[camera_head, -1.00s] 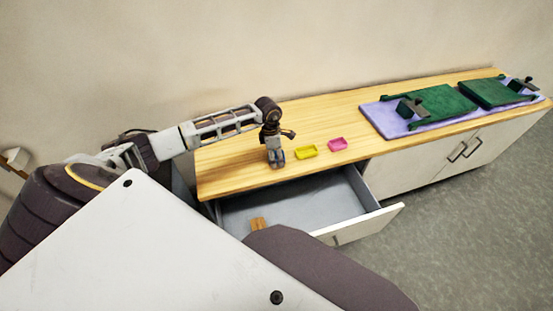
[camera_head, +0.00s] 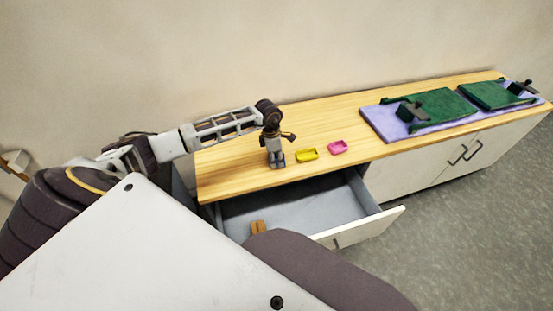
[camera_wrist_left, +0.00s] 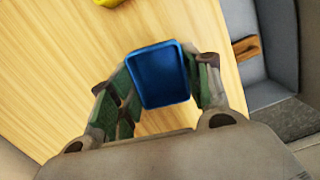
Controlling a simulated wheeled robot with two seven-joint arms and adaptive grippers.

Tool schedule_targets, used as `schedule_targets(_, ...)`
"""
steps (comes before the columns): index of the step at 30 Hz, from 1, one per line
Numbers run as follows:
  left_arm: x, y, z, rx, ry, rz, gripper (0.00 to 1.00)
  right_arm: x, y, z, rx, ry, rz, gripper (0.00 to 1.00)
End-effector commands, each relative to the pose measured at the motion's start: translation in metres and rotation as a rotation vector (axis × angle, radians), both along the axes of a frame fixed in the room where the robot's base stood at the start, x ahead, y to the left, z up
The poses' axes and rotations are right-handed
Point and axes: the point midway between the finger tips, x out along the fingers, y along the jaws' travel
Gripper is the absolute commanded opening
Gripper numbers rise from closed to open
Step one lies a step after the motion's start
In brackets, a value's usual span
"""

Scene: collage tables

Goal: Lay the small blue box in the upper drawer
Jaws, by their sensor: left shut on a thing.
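My left gripper (camera_head: 276,160) points down at the wooden top, near its front edge. In the left wrist view its two fingers (camera_wrist_left: 160,90) are shut on the small blue box (camera_wrist_left: 160,74), which sits between them over the wood. In the head view only a bit of blue shows at the fingertips; I cannot tell whether the box touches the top. The upper drawer (camera_head: 342,213) is pulled open below and to the right of the gripper. A brown wooden piece (camera_head: 258,227) lies in it; it also shows in the left wrist view (camera_wrist_left: 246,50). My right gripper is not seen.
Farther right lie a purple mat (camera_head: 378,118) and green boards (camera_head: 440,103). Most of the drawer floor in view is clear.

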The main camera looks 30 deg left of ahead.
Motion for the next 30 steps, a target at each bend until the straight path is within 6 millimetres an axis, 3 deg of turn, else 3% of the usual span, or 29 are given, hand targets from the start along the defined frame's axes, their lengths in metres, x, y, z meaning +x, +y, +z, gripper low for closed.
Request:
schedule_targets(5, 0.001, 0.001, 0.014, 0.000, -0.003, 0.001, 0.37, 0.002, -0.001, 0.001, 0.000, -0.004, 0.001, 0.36)
schedule_targets(21, 0.001, 0.000, 0.087, 0.001, -0.003, 0.000, 0.37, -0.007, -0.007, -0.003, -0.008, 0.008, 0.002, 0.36)
schedule_targets(30, 0.000, 0.000, 0.098, -0.001, -0.001, 0.000, 0.37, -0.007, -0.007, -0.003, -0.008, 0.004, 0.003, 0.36)
